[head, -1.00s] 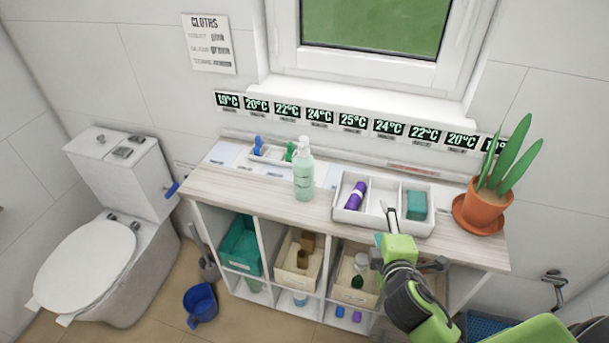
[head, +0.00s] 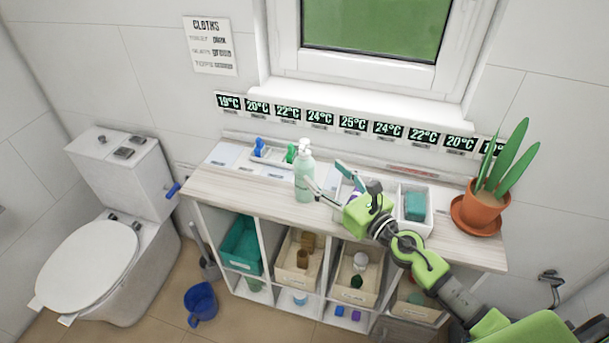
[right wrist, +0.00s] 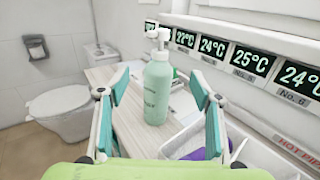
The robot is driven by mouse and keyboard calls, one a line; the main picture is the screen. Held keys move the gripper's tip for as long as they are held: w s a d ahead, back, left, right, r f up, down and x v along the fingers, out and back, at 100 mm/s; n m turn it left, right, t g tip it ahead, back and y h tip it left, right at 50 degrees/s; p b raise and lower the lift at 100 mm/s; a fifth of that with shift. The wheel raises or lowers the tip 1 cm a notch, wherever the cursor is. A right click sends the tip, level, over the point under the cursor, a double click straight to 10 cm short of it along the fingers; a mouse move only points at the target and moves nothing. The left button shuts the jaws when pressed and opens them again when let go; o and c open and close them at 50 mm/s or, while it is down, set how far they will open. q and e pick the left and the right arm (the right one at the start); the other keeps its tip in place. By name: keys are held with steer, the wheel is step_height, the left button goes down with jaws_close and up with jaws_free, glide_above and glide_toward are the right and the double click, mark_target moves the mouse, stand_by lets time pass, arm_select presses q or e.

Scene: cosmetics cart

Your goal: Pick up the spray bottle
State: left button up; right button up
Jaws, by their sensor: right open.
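The spray bottle (head: 304,176) is pale green with a white pump top and stands upright on the wooden top of the cart (head: 265,203). It also shows in the right wrist view (right wrist: 157,90), standing ahead between my two fingers. My right gripper (head: 326,178) is open, just to the right of the bottle in the head view. Its teal finger pads (right wrist: 162,105) are spread wide on either side of the bottle, nearer to the camera, and hold nothing. My left gripper does not show.
A white divided tray (head: 417,224) holds a teal block (head: 416,206) and, partly hidden by my gripper, a purple item (right wrist: 190,155). A small tray with blue and green items (head: 273,152) stands behind left. A potted plant (head: 482,208) stands at the right end.

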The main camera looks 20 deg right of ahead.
mark_target(308, 160)
steer(key=x, duration=0.9)
steer(key=shift+w+a+f, duration=0.15)
steer(key=shift+w+f, duration=0.1)
steer(key=shift+w, duration=0.15)
steer(key=shift+s, duration=0.1)
steer(key=shift+r, duration=0.1)
steer(key=c, duration=0.5)
jaws_close()
